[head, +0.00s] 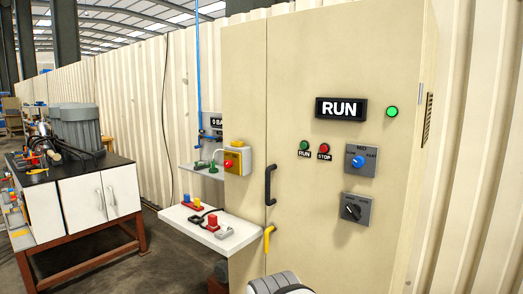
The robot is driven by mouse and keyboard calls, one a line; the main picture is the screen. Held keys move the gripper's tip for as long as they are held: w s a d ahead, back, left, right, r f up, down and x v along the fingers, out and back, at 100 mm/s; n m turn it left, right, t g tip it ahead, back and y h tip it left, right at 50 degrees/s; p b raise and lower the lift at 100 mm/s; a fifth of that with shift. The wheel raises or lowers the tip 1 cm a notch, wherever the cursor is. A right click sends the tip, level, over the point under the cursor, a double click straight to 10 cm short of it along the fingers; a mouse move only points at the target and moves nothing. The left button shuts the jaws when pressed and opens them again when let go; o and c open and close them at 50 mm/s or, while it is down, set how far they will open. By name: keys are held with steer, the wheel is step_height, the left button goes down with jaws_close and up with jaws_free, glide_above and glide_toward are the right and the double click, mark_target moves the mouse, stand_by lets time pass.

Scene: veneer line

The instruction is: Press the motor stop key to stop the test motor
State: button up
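The red motor stop key (324,147) is on the door of a tall beige cabinet (310,220), above a small label reading STOP. A green run key (304,145) sits just left of it, over a RUN label. Above them a black display (341,108) reads RUN in white. A round green lamp (392,112) to its right looks lit. Nothing covers the stop key. Part of my arm shows at the bottom edge, well below the keys. My gripper is not visible. The test motor cannot be made out for certain.
A blue selector (358,161) and a black rotary knob (352,210) are on the door right of the keys. A black handle (269,185) stands out at left. A white shelf (235,236) with small devices and a black-topped bench (75,168) stand further left.

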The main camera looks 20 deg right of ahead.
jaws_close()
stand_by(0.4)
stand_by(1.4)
